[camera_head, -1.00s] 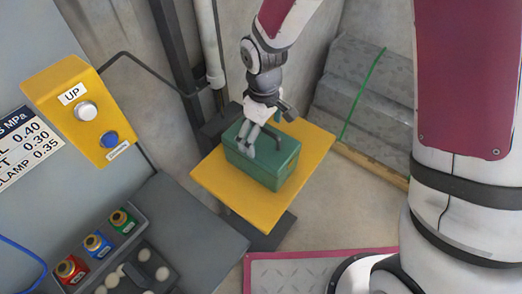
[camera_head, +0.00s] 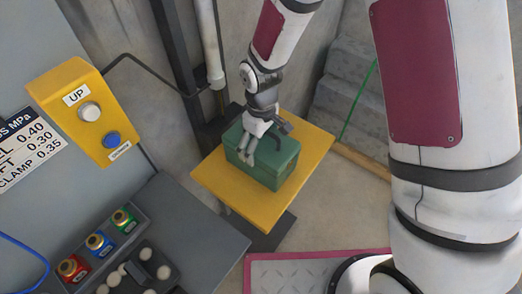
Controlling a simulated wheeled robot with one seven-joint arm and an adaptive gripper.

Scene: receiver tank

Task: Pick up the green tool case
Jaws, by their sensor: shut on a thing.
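The green tool case (camera_head: 265,170) sits on a square yellow platform (camera_head: 225,190) in the middle of the head view. It has a dark handle on its lid. My gripper (camera_head: 248,157) is at the top of the case, with its fingers down over the lid by the handle. It is shut on the case at the handle; the exact contact is partly hidden by the fingers. The case appears level and still on the platform, with no gap that I can see under it.
A yellow control box (camera_head: 85,108) with a white and a blue button is at the left. A grey bench (camera_head: 205,240) with coloured regulators stands below it. Dark posts and a white pipe (camera_head: 207,45) rise behind the platform. Wrapped grey blocks (camera_head: 345,100) stand behind right.

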